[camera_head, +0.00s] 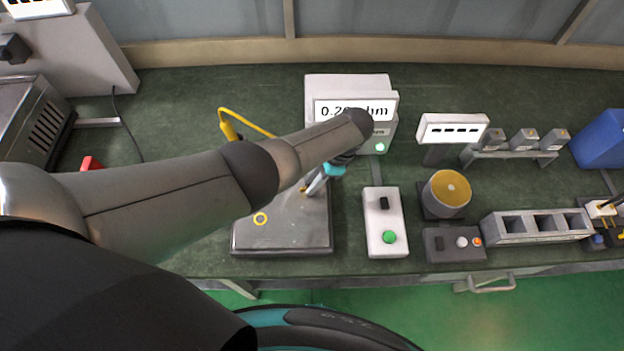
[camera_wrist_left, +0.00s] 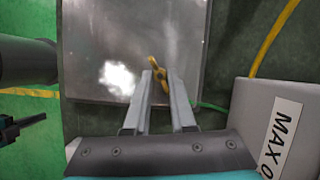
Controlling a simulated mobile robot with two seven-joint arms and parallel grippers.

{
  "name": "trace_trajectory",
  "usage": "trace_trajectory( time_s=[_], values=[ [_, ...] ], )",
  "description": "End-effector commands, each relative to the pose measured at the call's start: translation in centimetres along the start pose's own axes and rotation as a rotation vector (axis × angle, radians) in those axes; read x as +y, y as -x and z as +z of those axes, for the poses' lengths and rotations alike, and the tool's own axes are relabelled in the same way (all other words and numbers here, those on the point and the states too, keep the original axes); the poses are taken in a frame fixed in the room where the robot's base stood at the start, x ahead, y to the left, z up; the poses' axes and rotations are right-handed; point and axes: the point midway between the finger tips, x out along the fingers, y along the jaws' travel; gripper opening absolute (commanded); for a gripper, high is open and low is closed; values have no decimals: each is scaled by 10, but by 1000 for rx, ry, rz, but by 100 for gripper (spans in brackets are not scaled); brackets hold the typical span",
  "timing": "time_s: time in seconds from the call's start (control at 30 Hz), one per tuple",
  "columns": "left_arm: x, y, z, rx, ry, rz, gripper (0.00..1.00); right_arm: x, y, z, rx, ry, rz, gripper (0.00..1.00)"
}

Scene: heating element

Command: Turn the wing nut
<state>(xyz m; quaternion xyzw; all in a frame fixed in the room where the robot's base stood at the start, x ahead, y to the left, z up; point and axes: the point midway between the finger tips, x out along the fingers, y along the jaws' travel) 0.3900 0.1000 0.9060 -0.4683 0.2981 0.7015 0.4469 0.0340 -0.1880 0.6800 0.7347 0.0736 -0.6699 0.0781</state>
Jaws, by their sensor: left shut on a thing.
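The brass-coloured wing nut (camera_wrist_left: 157,70) shows in the left wrist view, on the grey metal plate (camera_wrist_left: 90,50). My left gripper (camera_wrist_left: 160,82) has its two fingertips around the wing nut, one on each side, and is shut on it. In the head view the left gripper (camera_head: 317,186) reaches down to the right part of the plate (camera_head: 285,237). There the wing nut is mostly hidden by the gripper and arm.
A meter (camera_head: 346,90) with a partly hidden ohm reading stands behind. A yellow probe (camera_head: 229,129) with a cable lies beyond the arm. A white box with a green button (camera_head: 385,222) stands right of the plate.

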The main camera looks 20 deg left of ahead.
Motion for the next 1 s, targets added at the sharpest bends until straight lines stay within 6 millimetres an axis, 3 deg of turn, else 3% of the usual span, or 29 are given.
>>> trace_trajectory(
  time_s=[0.1, 0.13, 0.37, 0.73, 1.0],
  values=[
    [0, 1, -2, 6, 1, -1, 0, 0, 0, 0, 0, 0, 0, 0],
    [0, 1, -2, 6, 1, -1, 26, 0, 0, 0, 0, 0, 0, 0],
    [0, 0, -1, 3, 1, 0, 52, 0, 0, 0, 0, 0, 0, 0],
    [0, 8, 0, 2, 1, 0, 53, 0, 4, 0, 0, 0, 0, 0],
    [-1, 65, -1, 8, 1, -3, 53, 0, 21, -2, 0, 0, 0, 0]
  ],
)
